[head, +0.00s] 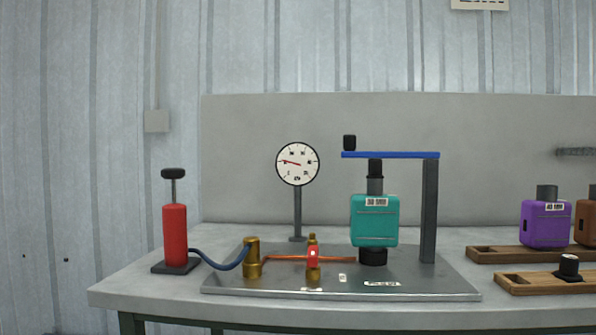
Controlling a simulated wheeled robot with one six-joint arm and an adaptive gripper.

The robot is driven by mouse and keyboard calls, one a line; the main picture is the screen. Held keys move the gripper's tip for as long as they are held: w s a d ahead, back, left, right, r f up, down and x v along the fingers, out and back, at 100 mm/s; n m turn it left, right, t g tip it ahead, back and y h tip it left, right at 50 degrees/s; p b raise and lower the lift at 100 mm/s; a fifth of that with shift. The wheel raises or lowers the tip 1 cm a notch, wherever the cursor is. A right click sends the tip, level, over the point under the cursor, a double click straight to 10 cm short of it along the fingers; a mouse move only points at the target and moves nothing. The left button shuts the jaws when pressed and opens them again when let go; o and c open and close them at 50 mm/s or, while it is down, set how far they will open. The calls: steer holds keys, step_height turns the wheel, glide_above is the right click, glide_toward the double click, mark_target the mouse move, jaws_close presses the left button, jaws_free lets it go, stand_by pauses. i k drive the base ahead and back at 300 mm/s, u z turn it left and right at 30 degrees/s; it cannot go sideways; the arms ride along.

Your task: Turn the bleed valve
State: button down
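The bleed valve (313,258) stands near the front middle of a grey metal plate (230,284). It has a brass body and a red handle that looks upright. A copper pipe (285,258) runs past it, from a brass fitting (252,260) on the left toward the teal muffler (375,219) on the right. The muffler stands upright under a blue clamp bar (390,155). A round gauge (297,164) on a post behind the valve has a red needle pointing left. My gripper is not in view.
A red hand pump (175,235) stands at the table's left, joined by a blue hose (218,262) to the brass fitting. A grey post (429,212) carries the clamp bar. Purple (545,223) and brown (588,222) mufflers sit on a wooden rack (490,254) at right. The space before the valve looks clear.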

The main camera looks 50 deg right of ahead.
mark_target(312, 257)
steer(key=z, duration=0.35)
steer(key=k, duration=0.45)
steer(key=z, duration=0.85)
steer(key=i, duration=0.5)
steer(key=k, duration=0.5)
steer(key=z, duration=1.1)
steer(key=i, duration=0.2)
steer(key=u, duration=0.1)
